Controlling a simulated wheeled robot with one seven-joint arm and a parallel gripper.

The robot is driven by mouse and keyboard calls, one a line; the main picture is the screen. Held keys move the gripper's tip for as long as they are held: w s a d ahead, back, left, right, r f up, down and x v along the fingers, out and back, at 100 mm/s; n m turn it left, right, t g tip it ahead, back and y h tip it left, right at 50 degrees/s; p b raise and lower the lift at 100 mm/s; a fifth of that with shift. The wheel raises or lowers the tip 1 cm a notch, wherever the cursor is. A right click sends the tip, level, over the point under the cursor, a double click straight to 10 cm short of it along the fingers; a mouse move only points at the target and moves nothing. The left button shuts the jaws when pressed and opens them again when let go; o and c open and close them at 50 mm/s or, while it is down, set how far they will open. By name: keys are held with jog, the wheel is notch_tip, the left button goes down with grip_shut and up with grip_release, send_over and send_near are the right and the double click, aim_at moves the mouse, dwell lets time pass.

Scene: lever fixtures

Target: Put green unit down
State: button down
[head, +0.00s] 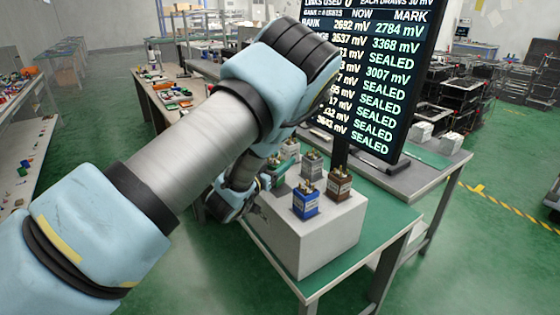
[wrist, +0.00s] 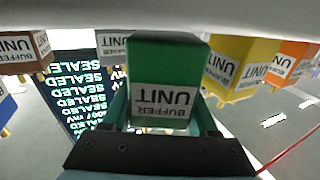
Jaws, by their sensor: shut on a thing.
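The green unit (wrist: 165,60), labelled "BUFFER UNIT", fills the middle of the wrist view, upside down in that picture. My gripper (wrist: 163,112) is shut on it, with a finger on each side. In the head view my gripper (head: 264,182) is at the left side of the pale block (head: 325,238), mostly hidden behind my arm. Whether the green unit touches a surface cannot be told.
On the block stand a blue unit (head: 306,204), a brown unit (head: 339,182) and a grey unit (head: 312,163). Yellow (wrist: 238,68) and orange (wrist: 290,62) units show in the wrist view. A black display (head: 375,75) rises behind. The green tabletop (head: 385,235) is clear at right.

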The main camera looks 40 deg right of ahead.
jog(key=shift+f, duration=0.35)
jog(key=shift+f, duration=0.1)
jog(key=shift+c, duration=2.2)
grip_release()
